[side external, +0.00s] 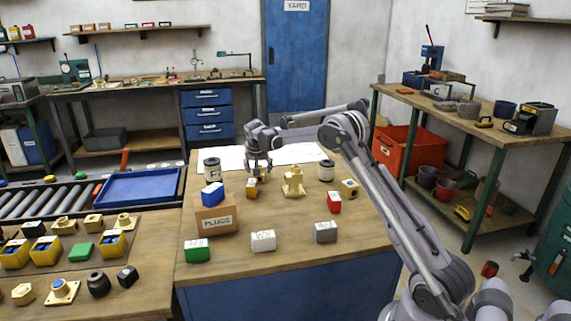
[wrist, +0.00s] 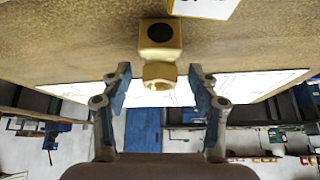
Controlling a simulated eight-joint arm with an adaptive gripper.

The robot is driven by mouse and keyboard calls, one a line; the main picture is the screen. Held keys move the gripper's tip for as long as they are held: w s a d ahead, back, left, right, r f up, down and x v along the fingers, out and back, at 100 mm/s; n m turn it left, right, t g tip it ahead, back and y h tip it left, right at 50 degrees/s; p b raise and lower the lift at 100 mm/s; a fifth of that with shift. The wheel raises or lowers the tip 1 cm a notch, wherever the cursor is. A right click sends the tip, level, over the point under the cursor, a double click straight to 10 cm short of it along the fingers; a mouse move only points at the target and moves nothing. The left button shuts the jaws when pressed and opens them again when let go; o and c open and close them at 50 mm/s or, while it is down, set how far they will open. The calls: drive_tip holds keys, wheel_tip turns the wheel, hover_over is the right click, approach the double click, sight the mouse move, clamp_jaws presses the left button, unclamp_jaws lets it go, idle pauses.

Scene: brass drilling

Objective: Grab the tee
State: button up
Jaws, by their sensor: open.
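A brass fitting (wrist: 160,45) with a square, dark-holed body and a hexagonal end shows in the wrist view, and I cannot tell for sure that it is the tee. My gripper (wrist: 160,76) is open, its blue-lined fingers apart to either side of the hexagonal end. In the side view my gripper (side external: 259,163) is low over the bench, and a small brass part (side external: 262,174) shows partly hidden under it. A larger brass fitting (side external: 294,183) with a square base stands just to the right, clear of the fingers.
A small brass block (side external: 252,187) and a cardboard plugs box (side external: 216,221) are close by at the front left. Dark-and-white cans (side external: 212,168) (side external: 326,171) stand to either side. Red (side external: 334,203), green, white and grey blocks sit nearer the front. A white sheet (side external: 300,153) lies behind.

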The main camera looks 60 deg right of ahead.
drive_tip(key=shift+d+f, duration=0.15)
drive_tip(key=shift+f, duration=0.1)
drive_tip(key=shift+r, duration=0.1)
clamp_jaws()
